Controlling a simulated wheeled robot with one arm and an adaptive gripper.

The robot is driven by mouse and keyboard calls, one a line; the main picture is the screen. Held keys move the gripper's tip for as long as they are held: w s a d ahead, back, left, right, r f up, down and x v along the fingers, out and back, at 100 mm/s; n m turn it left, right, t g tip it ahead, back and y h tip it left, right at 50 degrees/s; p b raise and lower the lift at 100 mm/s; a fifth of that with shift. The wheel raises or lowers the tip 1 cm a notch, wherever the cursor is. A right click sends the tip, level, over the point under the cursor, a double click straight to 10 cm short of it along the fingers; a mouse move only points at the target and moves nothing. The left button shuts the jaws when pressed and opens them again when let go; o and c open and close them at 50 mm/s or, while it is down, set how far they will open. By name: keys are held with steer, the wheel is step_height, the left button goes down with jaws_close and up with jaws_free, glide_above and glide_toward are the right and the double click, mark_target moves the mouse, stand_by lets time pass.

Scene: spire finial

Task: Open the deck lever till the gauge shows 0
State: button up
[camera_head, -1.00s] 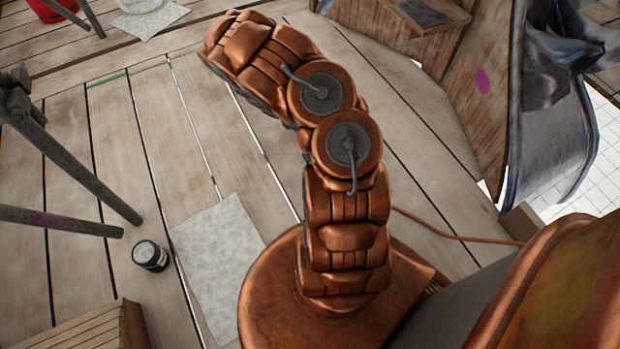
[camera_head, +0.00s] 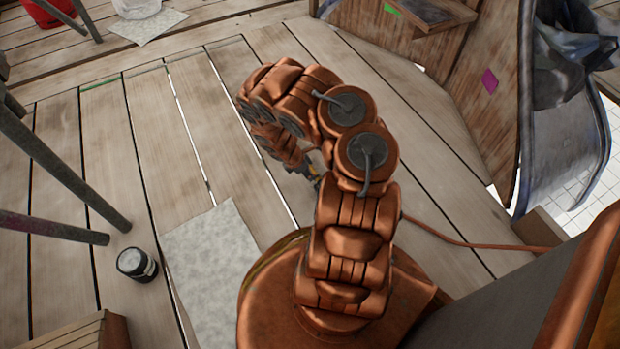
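I do not see the deck lever or the gauge in the head view. My copper-coloured arm rises in the middle of the picture, bends to the left at its top and folds back down. The end of my arm is behind its own links. Only a small dark and yellow bit shows beside the upright links, and I cannot make out what it is. I cannot see my gripper's fingers or anything in them.
Wooden deck planks (camera_head: 105,150) surround me, mostly clear. A black jar (camera_head: 137,265) stands left, near grey poles (camera_head: 60,170) and a pale sheet (camera_head: 212,255). A red container (camera_head: 52,10) is far left. A wooden panel (camera_head: 480,110) and dark crumpled cloth (camera_head: 572,55) stand right.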

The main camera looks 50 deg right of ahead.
steer(key=shift+b+x, duration=0.75)
steer(key=shift+x, duration=0.7)
jaws_close()
